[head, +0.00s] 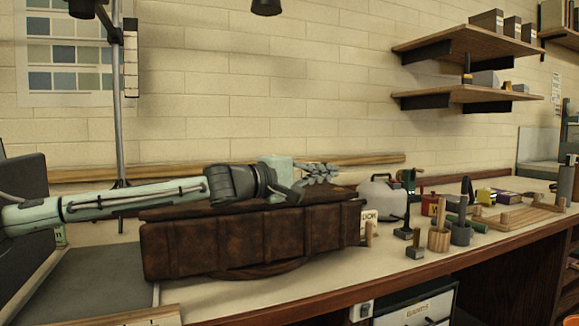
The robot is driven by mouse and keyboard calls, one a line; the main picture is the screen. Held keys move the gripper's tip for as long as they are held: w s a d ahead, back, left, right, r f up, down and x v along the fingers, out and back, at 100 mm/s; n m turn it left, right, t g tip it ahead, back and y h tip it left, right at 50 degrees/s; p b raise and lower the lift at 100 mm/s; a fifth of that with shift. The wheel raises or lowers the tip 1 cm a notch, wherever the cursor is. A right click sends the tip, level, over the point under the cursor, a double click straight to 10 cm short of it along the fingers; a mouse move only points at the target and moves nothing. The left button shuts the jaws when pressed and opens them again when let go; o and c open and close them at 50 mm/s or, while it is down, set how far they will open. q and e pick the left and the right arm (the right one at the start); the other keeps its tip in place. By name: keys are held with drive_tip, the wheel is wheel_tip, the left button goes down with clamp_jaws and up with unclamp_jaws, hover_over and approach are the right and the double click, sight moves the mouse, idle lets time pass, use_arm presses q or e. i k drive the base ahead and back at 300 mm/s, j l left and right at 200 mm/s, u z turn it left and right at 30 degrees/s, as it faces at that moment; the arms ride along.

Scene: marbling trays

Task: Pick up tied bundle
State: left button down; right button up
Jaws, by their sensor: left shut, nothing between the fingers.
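I cannot pick out a tied bundle with certainty. My left gripper (320,172) is over the right part of the top of a large brown leather-like case (215,240). Its fingers are shut and hold nothing. My left forearm reaches across above the case from the left. I cannot tell whether the gripper touches the case. A small dark green roll-like thing (468,222) lies among the tools to the right of the case, well apart from the gripper. My right gripper is not in view.
A grey-white jug (381,198), a wooden cup (439,238), a grey cup (461,233) and a small dark block (415,246) stand right of the case. A wooden rack (520,216) lies farther right. Two wall shelves (470,42) hang above. The bench front strip is clear.

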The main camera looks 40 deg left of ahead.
sight(299, 172)
drive_tip(key=i+j, duration=0.8)
drive_tip(key=i, duration=0.1)
